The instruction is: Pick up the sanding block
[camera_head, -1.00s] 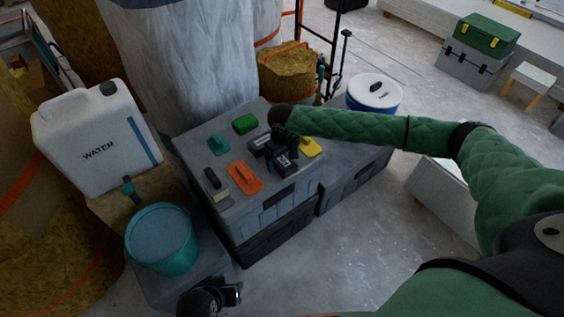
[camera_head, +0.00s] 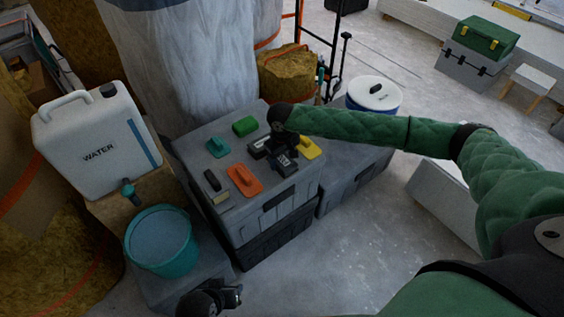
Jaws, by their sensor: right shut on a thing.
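My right gripper (camera_head: 274,157) is low over the right part of a grey crate top (camera_head: 236,207). It is shut on a small dark thing, taken as the sanding block, mostly hidden between the fingers. Whether it touches the crate top, I cannot tell. My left gripper (camera_head: 232,297) is at the bottom edge, below the crate, small and dark; its jaws are unclear.
A yellow tool (camera_head: 309,148) lies just right of my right gripper. A green block (camera_head: 244,126), a teal float (camera_head: 218,147), an orange float (camera_head: 243,179) and a black-handled tan tool (camera_head: 214,187) also lie there. A teal bucket (camera_head: 161,243) and water canister (camera_head: 96,142) stand left.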

